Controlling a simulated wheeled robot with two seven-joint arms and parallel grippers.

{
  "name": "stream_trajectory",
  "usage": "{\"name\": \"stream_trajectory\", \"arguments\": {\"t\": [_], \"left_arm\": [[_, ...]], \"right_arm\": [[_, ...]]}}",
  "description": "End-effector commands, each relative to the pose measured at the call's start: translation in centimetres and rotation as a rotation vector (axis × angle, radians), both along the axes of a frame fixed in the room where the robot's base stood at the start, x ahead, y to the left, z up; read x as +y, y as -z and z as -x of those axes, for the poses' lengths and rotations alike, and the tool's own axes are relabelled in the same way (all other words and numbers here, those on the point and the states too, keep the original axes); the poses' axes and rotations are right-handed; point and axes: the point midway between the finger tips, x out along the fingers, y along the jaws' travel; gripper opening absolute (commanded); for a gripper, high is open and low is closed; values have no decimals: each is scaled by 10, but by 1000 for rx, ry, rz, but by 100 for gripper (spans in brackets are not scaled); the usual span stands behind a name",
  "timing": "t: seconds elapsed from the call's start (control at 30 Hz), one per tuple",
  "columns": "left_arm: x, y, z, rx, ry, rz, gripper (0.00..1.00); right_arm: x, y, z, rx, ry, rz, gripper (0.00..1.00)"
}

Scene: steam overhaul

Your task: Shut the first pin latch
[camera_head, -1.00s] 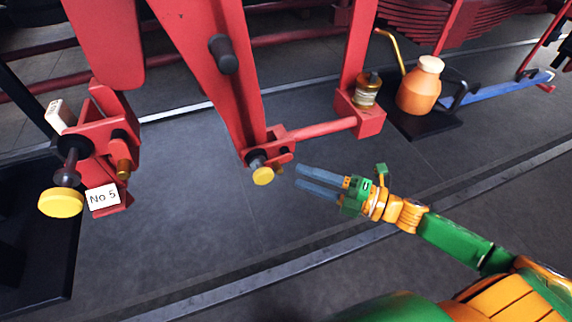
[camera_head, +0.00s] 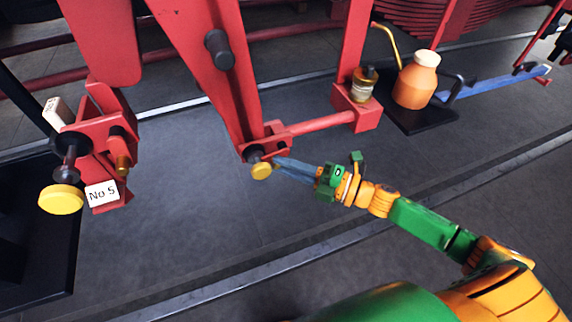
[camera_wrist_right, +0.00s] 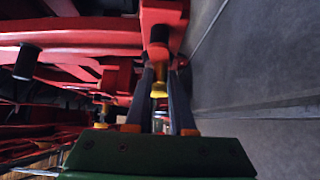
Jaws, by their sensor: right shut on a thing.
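A pin with a round yellow head (camera_head: 261,171) sits in the red bracket at the lower end of a slanting red lever (camera_head: 222,90). My right gripper (camera_head: 279,166) reaches in from the right, just beside the yellow head. In the right wrist view, its two fingers (camera_wrist_right: 160,95) stand on either side of a small brass latch knob (camera_wrist_right: 159,88) below a black piece, and it is shut on this knob. In the head view the fingers hide that knob. My left gripper is not in view.
A red bar (camera_head: 318,124) runs from the bracket to a red block (camera_head: 357,112) carrying a small jar (camera_head: 363,84). An orange oil can (camera_head: 415,82) stands on a dark tray (camera_head: 425,122) behind. The grey floor below is open.

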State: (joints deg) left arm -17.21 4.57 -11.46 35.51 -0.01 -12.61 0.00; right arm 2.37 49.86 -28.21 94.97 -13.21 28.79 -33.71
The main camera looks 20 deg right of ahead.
Motion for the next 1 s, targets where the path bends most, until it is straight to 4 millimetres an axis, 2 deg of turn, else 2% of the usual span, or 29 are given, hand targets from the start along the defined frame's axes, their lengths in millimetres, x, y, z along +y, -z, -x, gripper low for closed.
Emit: {"name": "stream_trajectory", "arguments": {"t": [0.17,0.4,0.43,0.53,0.83,1.0], "left_arm": [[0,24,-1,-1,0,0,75],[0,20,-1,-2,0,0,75],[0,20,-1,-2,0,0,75],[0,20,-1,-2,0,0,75],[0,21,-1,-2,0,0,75],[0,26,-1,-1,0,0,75]], "right_arm": [[1,5,0,4,2,-141,0],[0,-3,0,5,1,-165,0],[0,-3,0,6,1,-164,25],[0,-3,0,5,1,-163,52],[-1,-2,1,6,1,-162,52],[-18,4,17,10,1,-160,52]]}}
